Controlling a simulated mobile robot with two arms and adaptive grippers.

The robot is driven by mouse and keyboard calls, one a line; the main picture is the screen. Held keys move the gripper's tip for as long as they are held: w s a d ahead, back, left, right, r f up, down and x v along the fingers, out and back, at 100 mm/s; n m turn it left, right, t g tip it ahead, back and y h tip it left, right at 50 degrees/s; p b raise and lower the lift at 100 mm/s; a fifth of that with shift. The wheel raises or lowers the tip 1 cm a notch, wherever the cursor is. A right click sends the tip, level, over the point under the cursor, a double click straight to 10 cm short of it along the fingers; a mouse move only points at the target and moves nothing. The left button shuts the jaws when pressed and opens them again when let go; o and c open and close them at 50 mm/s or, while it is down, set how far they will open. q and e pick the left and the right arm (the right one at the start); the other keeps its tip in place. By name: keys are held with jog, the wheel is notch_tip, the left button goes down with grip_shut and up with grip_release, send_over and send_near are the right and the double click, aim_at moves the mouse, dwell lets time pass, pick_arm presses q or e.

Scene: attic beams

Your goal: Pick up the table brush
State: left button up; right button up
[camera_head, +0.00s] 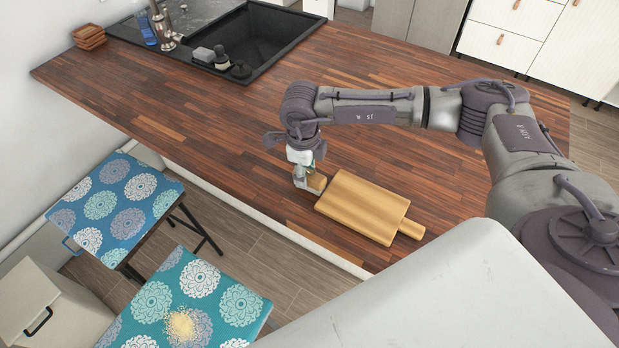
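My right gripper (306,183) points down at the counter near its front edge, just left of the cutting board. A small light-brown piece (317,184), which may be the table brush, shows right at its fingertips. The gripper covers part of this piece, so its full shape is hidden. I cannot tell whether the fingers are closed on it or only beside it. My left gripper is not in view.
A wooden cutting board (360,204) lies close to the right of the gripper. Two patterned stools (112,205) stand before the counter; the nearer holds yellowish crumbs (181,326). The counter's left middle is clear.

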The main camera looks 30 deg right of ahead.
grip_shut()
jog(key=shift+r+b, duration=0.4)
jog(key=shift+r, duration=0.15)
notch_tip(320, 180, up, 2)
jog(key=shift+r+b, duration=0.2)
jog(key=shift+b, duration=0.5)
jog(key=s+d+r+b, duration=0.3)
jog(key=s+d+r, duration=0.3)
jog(key=s, duration=0.4)
jog(key=shift+d+r+b, duration=0.15)
jog(key=shift+r+b, duration=0.25)
jog(key=shift+r, duration=0.4)
